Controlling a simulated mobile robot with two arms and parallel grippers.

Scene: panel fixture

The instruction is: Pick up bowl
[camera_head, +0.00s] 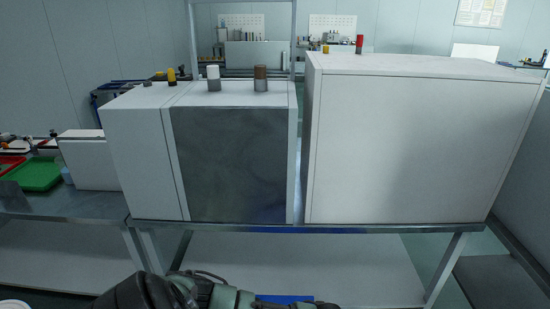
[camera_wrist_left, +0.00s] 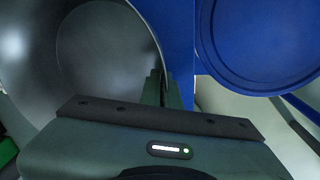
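A grey bowl (camera_wrist_left: 30,62) fills the left of the left wrist view, its hollow inside and round bottom facing the camera. My left gripper (camera_wrist_left: 164,88) is at the bowl's right-hand wall. Its two dark fingers are close together, one on the inside of the wall and one on the outside, and look shut on it. The fingertips are partly hidden. In the head view only dark and green arm parts show at the bottom edge, and no fingers can be made out there. My right gripper is not in view.
A blue object with a round raised ring (camera_wrist_left: 262,45) is close on the right in the left wrist view. In the head view, a white cabinet with a dark panel (camera_head: 232,165) and a large white box (camera_head: 405,150) stand on a metal table. A green tray (camera_head: 38,174) is at left.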

